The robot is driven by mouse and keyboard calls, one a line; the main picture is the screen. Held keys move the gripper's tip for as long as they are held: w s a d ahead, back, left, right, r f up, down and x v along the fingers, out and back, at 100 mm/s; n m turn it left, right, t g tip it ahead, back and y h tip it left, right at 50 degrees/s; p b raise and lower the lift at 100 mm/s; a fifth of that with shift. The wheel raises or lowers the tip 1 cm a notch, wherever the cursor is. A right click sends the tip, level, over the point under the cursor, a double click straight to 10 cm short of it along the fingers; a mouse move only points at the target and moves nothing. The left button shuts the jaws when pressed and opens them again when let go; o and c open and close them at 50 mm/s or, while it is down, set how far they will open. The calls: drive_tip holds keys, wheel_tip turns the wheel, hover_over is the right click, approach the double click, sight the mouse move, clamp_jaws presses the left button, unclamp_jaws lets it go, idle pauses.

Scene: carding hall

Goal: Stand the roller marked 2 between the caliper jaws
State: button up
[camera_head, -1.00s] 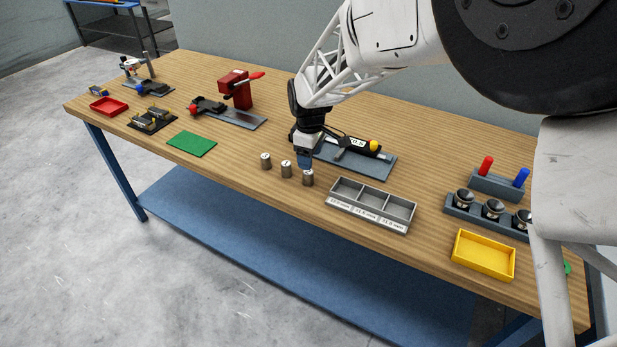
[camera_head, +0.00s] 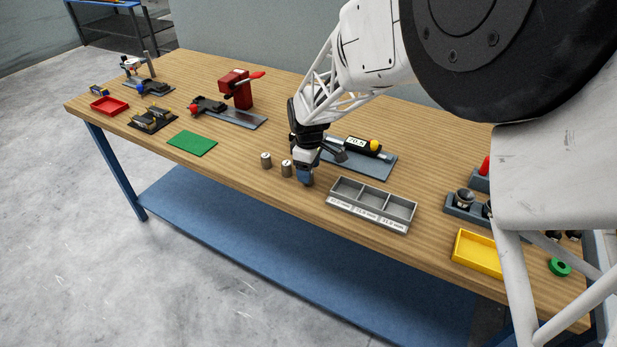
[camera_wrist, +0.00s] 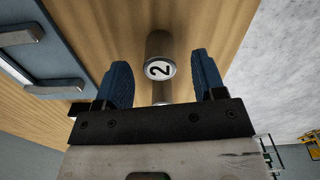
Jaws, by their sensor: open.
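The roller marked 2 (camera_wrist: 160,68) is a grey metal cylinder standing upright on the wooden table, its numbered top facing the wrist camera. My gripper (camera_head: 306,181) is open, with its blue fingers (camera_wrist: 164,72) on either side of that roller and visible gaps both sides. In the head view my gripper hides this roller. The caliper (camera_head: 363,146) lies on a blue-grey plate (camera_head: 375,167) just behind my gripper, its display seeming to read 70.5. Two grey bars, apparently its jaws (camera_wrist: 32,37), show at the left of the wrist view with a gap between them.
Two more rollers (camera_head: 266,160) (camera_head: 286,169) stand left of my gripper. A grey three-compartment tray (camera_head: 372,220) is to the right, empty. A yellow tray (camera_head: 474,270) lies farther right, and a green mat (camera_head: 192,143) left. The table's front edge is close.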

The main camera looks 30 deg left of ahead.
drive_tip(key=shift+f, duration=1)
drive_tip(key=c, duration=1.1)
drive_tip(key=shift+r, duration=0.2)
drive_tip(key=shift+r, duration=0.6)
wheel_tip(320, 180, up, 2)
drive_tip(key=shift+r, duration=0.1)
drive_tip(key=s+d, duration=0.3)
drive_tip(key=s, duration=0.1)
drive_tip(key=s+d, duration=0.4)
drive_tip(key=s+d+r, duration=0.1)
drive_tip(key=s+d, duration=0.2)
drive_tip(key=d, duration=0.1)
drive_tip(key=shift+s+r, duration=0.1)
drive_tip(key=shift+s, duration=0.3)
drive_tip(key=shift+a, duration=0.1)
